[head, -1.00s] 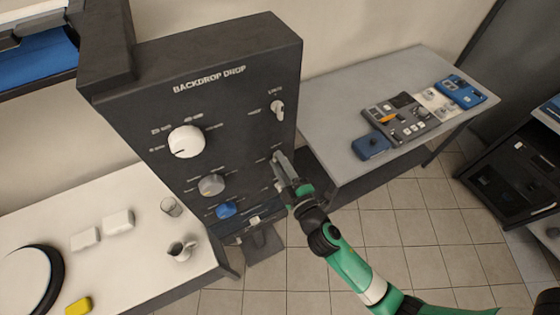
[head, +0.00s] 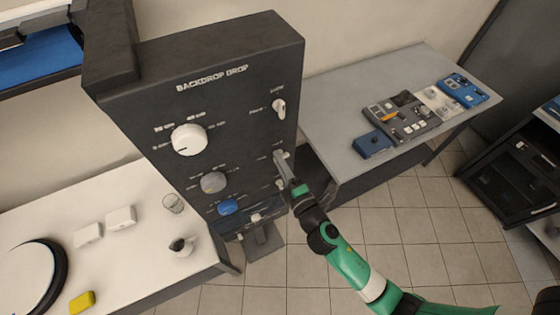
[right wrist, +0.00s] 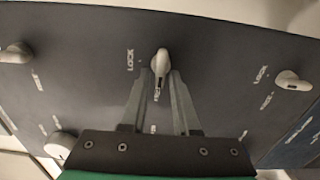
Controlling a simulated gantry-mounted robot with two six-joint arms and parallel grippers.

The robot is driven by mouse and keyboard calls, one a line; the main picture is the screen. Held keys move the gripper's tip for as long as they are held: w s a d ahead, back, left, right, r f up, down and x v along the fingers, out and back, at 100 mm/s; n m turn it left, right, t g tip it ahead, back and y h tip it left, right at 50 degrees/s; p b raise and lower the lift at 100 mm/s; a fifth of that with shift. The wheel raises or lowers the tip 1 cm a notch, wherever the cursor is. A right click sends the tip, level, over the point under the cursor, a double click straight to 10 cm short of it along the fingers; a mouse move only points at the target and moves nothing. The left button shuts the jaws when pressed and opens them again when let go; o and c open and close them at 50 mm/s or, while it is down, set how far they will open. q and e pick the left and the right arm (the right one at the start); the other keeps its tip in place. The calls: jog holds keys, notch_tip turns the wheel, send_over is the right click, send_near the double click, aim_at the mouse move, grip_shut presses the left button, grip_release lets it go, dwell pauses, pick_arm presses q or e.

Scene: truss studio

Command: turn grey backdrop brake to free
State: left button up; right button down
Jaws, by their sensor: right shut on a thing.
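The dark upright panel (head: 240,85) reads "BACKDROP DROP". My right gripper (head: 283,162) reaches its right-hand column of controls from the lower right. In the right wrist view, the gripper (right wrist: 160,80) is shut on a small pale grey lever (right wrist: 160,62) that stands out from the panel. "LOCK" is printed left of this lever, and another label is partly hidden between the fingers. In the head view the gripper covers most of this lever. My left gripper is not in view.
The panel also carries a white knob (head: 188,139), a white switch (head: 279,108), a grey knob (head: 213,182) and a blue knob (head: 228,207). Another lever (right wrist: 292,80) sits right of the held one. A grey table (head: 345,100) stands right, a white table (head: 60,210) left.

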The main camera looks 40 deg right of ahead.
jog(key=c, duration=0.9)
grip_release()
jog(key=b+v, duration=0.2)
jog(key=v, duration=0.9)
jog(key=shift+s+a+b, duration=0.1)
jog(key=shift+s+b, duration=0.2)
jog(key=shift+b, duration=0.1)
jog(key=shift+r, duration=0.1)
